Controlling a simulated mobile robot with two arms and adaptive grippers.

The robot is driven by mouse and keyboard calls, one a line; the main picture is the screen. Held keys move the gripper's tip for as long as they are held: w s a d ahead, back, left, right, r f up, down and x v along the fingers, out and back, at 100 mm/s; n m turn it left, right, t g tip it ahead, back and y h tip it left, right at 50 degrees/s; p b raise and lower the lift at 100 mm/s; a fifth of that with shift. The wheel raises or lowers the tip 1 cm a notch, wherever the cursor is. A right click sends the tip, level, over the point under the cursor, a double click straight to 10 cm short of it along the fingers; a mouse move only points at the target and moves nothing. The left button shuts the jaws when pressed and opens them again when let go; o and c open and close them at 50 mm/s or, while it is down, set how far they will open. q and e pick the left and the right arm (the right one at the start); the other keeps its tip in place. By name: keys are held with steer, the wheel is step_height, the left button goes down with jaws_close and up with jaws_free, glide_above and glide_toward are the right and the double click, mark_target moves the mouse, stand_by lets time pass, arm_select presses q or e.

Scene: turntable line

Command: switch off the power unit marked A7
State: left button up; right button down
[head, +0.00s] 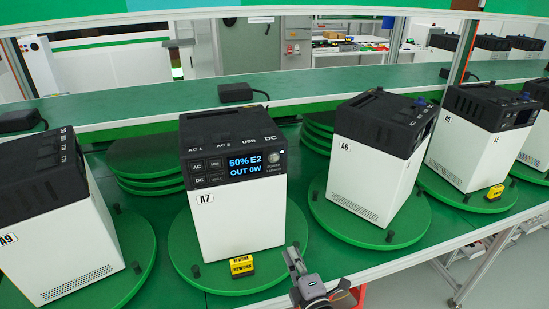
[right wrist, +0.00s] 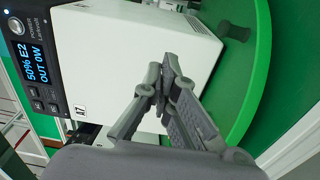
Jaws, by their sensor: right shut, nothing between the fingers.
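The power unit marked A7 (head: 238,215) stands upright on a green round turntable (head: 190,262), a white box with a black top. Its front display (head: 246,164) is lit and reads "50% E2, OUT 0W". A round button (head: 274,157) sits right of the display. My right gripper (head: 293,256) is shut and empty, in front of the unit's lower right side, below the button. In the right wrist view, the shut fingers (right wrist: 166,75) overlap the white side of the unit (right wrist: 130,45), and the button (right wrist: 15,26) shows at upper left. My left gripper is out of view.
Black adapters (head: 236,92) lie on the green ledge behind.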

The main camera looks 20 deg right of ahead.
mark_target(274, 158)
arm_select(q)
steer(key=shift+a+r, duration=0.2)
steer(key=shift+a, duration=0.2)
arm_select(e)
step_height(274, 158, up, 24)
steer(key=s+n+t+y, duration=0.2)
steer(key=n+t, duration=0.6)
steer(key=n, duration=0.3)
steer(key=shift+a+n+t+y, duration=0.35)
steer(key=shift+n+t+y, duration=0.05)
steer(key=shift+f, duration=0.1)
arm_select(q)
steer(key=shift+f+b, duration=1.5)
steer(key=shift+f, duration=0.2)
arm_select(e)
steer(key=w, duration=0.8)
steer(key=shift+w+a, duration=0.2)
steer(key=shift+w, duration=0.2)
arm_select(q)
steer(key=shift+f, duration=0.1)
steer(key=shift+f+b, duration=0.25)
steer(key=shift+b, duration=0.15)
arm_select(e)
steer(key=shift+w, duration=0.4)
